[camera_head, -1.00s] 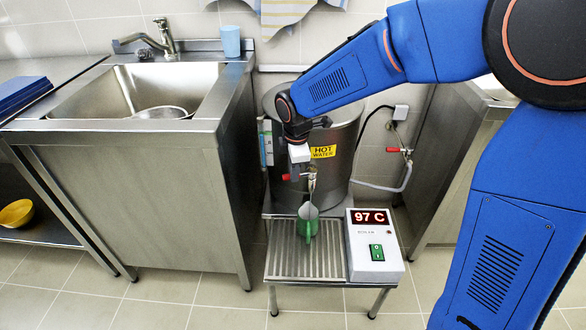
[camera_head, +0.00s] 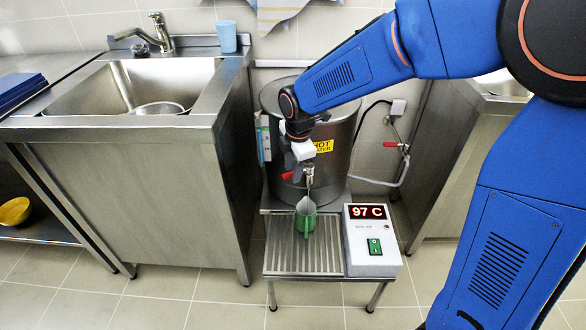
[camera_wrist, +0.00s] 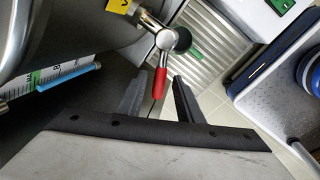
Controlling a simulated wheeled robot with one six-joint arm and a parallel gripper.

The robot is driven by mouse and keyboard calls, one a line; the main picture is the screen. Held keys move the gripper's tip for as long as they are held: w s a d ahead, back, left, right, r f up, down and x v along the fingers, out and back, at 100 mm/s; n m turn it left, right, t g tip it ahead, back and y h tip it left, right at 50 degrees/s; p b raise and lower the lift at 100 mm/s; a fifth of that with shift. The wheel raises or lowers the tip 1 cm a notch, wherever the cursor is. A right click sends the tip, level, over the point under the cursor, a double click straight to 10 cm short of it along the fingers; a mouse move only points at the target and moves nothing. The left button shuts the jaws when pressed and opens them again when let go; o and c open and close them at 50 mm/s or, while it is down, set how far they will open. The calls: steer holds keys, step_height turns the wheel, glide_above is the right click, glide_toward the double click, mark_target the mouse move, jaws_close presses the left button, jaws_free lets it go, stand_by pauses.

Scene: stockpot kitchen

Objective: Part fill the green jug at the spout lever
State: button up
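The green jug (camera_head: 305,222) stands upright on the slatted stand under the spout (camera_head: 309,175) of the hot-water boiler (camera_head: 338,150). In the wrist view the jug (camera_wrist: 183,40) shows only as a dark green round shape behind the spout. The red spout lever (camera_wrist: 160,80) points toward my gripper (camera_wrist: 158,98). My gripper is open, with one dark finger on each side of the lever's end and gaps visible. In the head view the lever (camera_head: 287,175) shows small below my wrist. The water level in the jug cannot be made out.
A control box (camera_head: 372,240) reading 97 C stands right of the jug on the stand (camera_head: 285,262). A blue-capped gauge strip (camera_wrist: 68,78) is close to my gripper's left. A sink unit (camera_head: 130,130) stands left, and a pipe with a red valve (camera_head: 397,146) runs right.

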steer(key=s+d+r, duration=0.1)
steer(key=s+r, duration=0.2)
steer(key=r, duration=1.4)
steer(key=shift+d, duration=0.25)
